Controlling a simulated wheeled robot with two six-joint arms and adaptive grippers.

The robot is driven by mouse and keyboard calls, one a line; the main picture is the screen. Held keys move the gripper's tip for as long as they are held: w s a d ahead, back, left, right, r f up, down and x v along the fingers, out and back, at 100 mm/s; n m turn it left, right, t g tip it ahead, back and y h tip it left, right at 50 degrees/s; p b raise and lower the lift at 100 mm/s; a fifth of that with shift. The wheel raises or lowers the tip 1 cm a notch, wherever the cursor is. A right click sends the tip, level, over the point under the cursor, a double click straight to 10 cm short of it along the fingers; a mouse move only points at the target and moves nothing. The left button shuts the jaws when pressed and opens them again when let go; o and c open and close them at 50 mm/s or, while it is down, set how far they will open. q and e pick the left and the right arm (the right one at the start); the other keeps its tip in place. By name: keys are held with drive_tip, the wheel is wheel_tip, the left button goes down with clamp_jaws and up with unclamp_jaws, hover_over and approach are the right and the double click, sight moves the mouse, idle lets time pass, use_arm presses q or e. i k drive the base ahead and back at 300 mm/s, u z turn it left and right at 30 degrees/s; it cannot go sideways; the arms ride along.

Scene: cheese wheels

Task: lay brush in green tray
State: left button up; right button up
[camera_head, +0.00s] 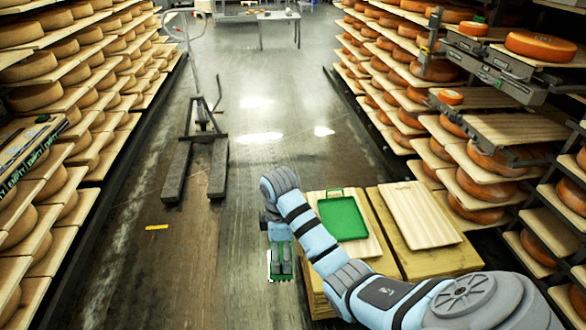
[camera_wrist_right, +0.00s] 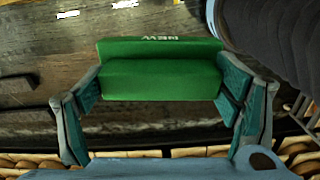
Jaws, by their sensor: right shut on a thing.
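The green brush (camera_wrist_right: 160,70) is a block with pale lettering on its top edge, held between both fingers of my right gripper (camera_wrist_right: 160,92) in the right wrist view. In the head view my right gripper (camera_head: 281,262) hangs over the floor, left of the wooden boards, with green and white parts of the brush (camera_head: 283,278) showing around it. The green tray (camera_head: 342,218), with a handle at its far side, lies on the left wooden board, right of my right gripper and apart from it. My left gripper is out of view.
A second pale board (camera_head: 421,215) lies right of the tray and is empty. Shelves of cheese wheels (camera_head: 495,160) line both sides. A pallet jack (camera_head: 203,135) stands on the aisle floor, with a yellow strip (camera_head: 157,227) nearer. The aisle between is mostly clear.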

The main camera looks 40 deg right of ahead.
sight(336, 220)
drive_tip(key=z, duration=0.1)
drive_tip(key=i, duration=2.75)
drive_tip(key=z, duration=1.55)
drive_tip(key=i, duration=1.25)
drive_tip(key=z, duration=1.55)
drive_tip(key=i, duration=0.5)
drive_tip(key=z, duration=0.2)
